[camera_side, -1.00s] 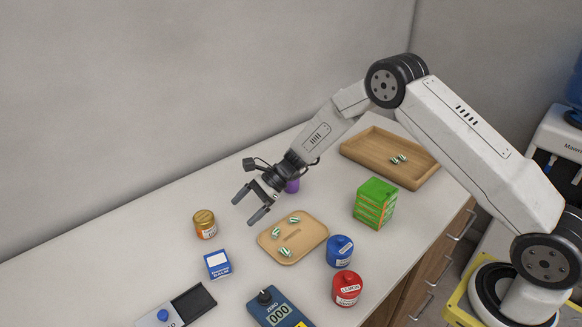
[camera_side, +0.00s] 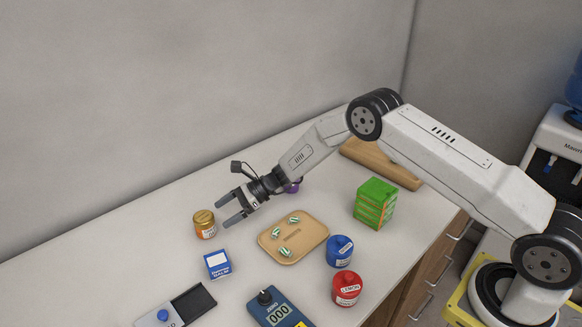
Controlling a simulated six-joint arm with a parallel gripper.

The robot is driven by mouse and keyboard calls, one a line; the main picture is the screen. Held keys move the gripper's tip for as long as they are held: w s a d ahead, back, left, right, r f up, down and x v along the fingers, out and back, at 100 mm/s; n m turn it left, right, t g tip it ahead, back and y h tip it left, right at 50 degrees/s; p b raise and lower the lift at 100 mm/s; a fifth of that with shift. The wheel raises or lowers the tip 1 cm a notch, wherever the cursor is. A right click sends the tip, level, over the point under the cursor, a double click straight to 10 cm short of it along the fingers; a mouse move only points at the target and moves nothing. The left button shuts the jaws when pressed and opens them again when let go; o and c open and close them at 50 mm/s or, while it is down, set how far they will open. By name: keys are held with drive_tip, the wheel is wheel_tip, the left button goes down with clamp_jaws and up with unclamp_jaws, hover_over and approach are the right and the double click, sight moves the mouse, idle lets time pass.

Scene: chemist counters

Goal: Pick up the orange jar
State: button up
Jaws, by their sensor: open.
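The orange jar (camera_side: 204,224) is a small jar with a gold lid and a pale label. It stands upright on the white counter at the left of the tray. My gripper (camera_side: 226,213) is open and empty. Its fingers point left toward the jar, with their tips just right of it in the picture. I cannot tell the exact gap or height between them.
A blue-and-white balm box (camera_side: 218,264) stands in front of the jar. A small wooden tray (camera_side: 268,251) with wrapped sweets lies to the right. Blue (camera_side: 340,251) and red (camera_side: 347,288) jars, green boxes (camera_side: 375,203) and a blue scale (camera_side: 280,308) stand further right and in front. The counter left of the jar is clear.

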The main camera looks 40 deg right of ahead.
sight(209, 221)
drive_tip(key=shift+x, duration=2.6)
drive_tip(key=shift+r, duration=0.1)
drive_tip(key=c, duration=1.2)
drive_tip(key=shift+r, duration=0.1)
